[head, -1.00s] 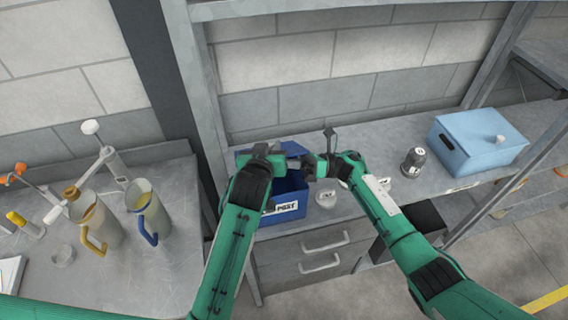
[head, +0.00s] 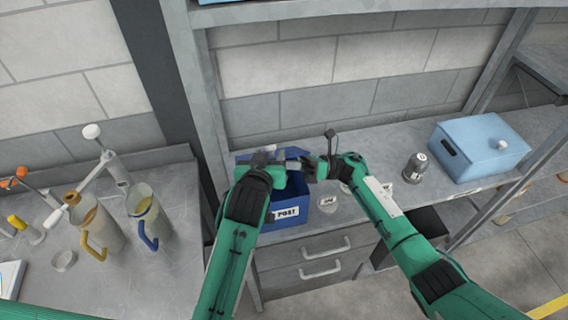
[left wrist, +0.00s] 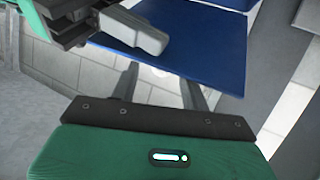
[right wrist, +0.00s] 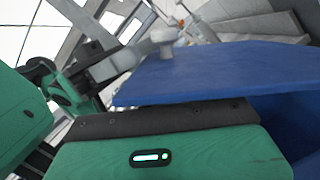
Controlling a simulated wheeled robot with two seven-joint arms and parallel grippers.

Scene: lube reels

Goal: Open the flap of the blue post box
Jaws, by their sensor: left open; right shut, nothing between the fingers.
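The blue post box (head: 290,212), with a white POST label, stands on the grey bench, partly hidden by my arms. Its blue flap (head: 296,153) is raised and tilted up at the back. In the right wrist view the flap (right wrist: 225,70) stands apart from the box body (right wrist: 290,115), with a dark gap between. The flap (left wrist: 190,45) also fills the upper middle of the left wrist view. My left gripper (head: 268,159) is open over the box's left part, near the flap. My right gripper (head: 312,168) is shut and empty at the box's right side; contact with the flap is unclear.
A dark grey canister (head: 414,167) and a light blue lidded box (head: 480,146) stand to the right on the bench. Jugs (head: 150,216) stand on the left worktop. A shelf post (head: 197,110) rises close to the post box's left. Drawers (head: 318,263) are below.

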